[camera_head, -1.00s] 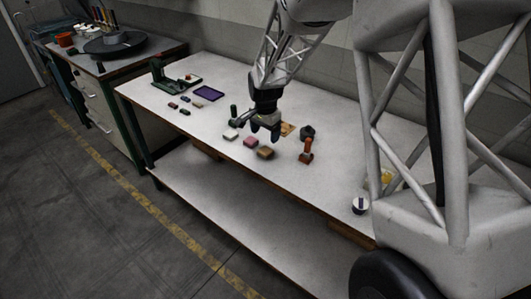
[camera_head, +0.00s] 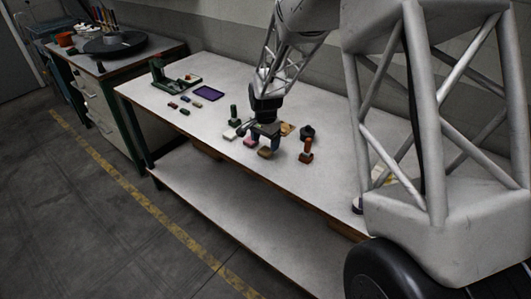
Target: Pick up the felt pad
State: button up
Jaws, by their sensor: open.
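Three small soft-looking blocks lie in a row on the white bench: a pale one (camera_head: 230,134), a pink one (camera_head: 249,143) and a tan one (camera_head: 265,152). I cannot tell for sure which is the felt pad. My gripper (camera_head: 261,138) is open and points down close over the row, near the pink and tan blocks. Its fingers partly hide the pink block. Whether a finger touches any block is too small to tell. Nothing shows held.
A dark green upright piece (camera_head: 234,114), a dark round piece (camera_head: 307,132) and an orange-brown upright piece (camera_head: 306,150) stand around the row. A purple flat pad (camera_head: 208,93) and a green press-like tool (camera_head: 160,74) are at the left. The bench front (camera_head: 225,165) is clear.

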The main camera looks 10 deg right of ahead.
aim_at(265, 150)
jog(key=shift+f, duration=2.05)
jog(key=shift+c, duration=0.3)
jog(key=c, duration=1)
